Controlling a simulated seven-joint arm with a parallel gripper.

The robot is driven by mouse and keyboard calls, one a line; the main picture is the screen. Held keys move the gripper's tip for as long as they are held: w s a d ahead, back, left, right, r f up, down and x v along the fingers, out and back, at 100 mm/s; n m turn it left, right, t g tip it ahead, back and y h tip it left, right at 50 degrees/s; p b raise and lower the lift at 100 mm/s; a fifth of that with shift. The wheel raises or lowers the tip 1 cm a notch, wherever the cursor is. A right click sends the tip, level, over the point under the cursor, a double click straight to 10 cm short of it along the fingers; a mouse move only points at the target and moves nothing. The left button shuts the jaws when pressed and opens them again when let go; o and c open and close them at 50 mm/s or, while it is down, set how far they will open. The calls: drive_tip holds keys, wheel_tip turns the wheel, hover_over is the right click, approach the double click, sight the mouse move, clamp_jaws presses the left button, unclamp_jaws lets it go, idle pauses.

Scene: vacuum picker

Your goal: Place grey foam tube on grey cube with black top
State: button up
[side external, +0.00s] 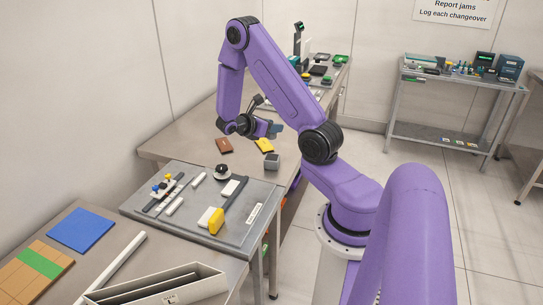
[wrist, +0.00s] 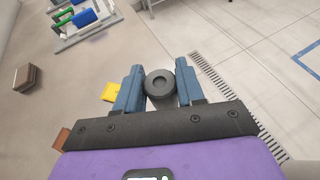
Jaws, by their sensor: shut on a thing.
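My gripper (wrist: 158,72) has two blue fingers closed on either side of a dark grey ring-ended piece (wrist: 159,83), which looks like the grey foam tube. Its round end with a hollow centre faces the wrist camera. In the side view my gripper (side external: 276,129) is above the steel table, and the tube cannot be made out there. The grey cube with black top (side external: 272,161) stands on the table near its right edge, below my gripper in the picture. In the wrist view a pale grey patch shows under the tube; I cannot tell whether it is the cube.
A yellow piece (side external: 264,145) and a brown block (side external: 224,145) lie on the table near the cube. A grey board (side external: 180,211) with white rods, a round knob and a yellow block is at the front. Boxes and devices stand at the table's far end.

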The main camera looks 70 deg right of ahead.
drive_tip(key=shift+d+f, duration=0.1)
drive_tip(key=shift+f, duration=3.8)
drive_tip(key=shift+f, duration=0.2)
drive_tip(key=o, duration=1)
drive_tip(key=shift+o, duration=0.2)
drive_tip(key=shift+r, duration=0.1)
